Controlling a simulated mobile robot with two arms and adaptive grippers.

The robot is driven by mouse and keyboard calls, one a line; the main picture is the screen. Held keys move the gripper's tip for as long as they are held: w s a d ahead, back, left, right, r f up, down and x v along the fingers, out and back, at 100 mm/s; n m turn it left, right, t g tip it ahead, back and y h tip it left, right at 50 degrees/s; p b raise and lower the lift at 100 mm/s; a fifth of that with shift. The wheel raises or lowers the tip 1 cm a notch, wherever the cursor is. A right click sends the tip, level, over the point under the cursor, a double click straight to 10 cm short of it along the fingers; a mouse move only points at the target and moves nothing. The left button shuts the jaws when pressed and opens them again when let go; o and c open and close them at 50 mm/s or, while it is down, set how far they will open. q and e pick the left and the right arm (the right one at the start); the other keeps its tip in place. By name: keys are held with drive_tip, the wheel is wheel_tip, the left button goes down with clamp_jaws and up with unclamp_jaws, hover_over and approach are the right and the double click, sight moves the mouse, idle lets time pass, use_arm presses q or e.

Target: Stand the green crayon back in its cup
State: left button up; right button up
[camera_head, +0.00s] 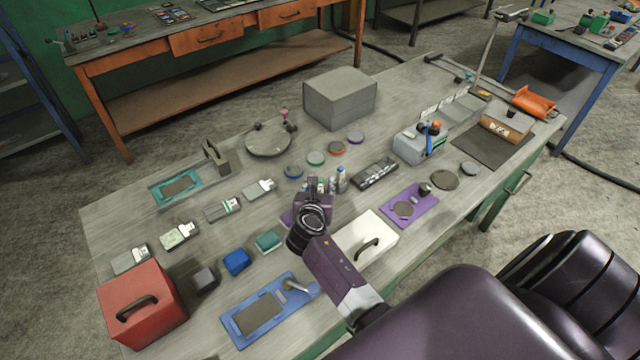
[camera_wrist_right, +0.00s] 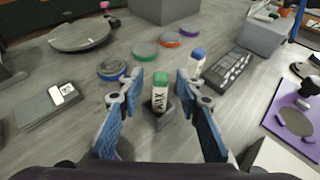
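A white stick with a green top and dark lettering, which looks like the green crayon (camera_wrist_right: 160,88), stands between my right fingers in the wrist view. A small grey holder (camera_wrist_right: 168,110), possibly its cup, shows at its base; I cannot tell how far the crayon sits in it. My right gripper (camera_wrist_right: 163,108) is open, its blue-padded fingers apart on both sides of the crayon with gaps. In the head view my right gripper (camera_head: 318,190) hides most of this spot. My left gripper is not in view.
A blue-topped white stick (camera_wrist_right: 197,62) stands just behind and to the right. Coloured discs (camera_wrist_right: 145,50) lie beyond it. A dark tray (camera_head: 375,172), a purple board (camera_head: 424,213) and a white box with a handle (camera_head: 380,232) are nearby. A large grey box (camera_head: 340,97) stands farther back.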

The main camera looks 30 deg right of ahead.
drive_tip(key=v, duration=1.2)
drive_tip(key=shift+s, duration=0.1)
idle(0.4)
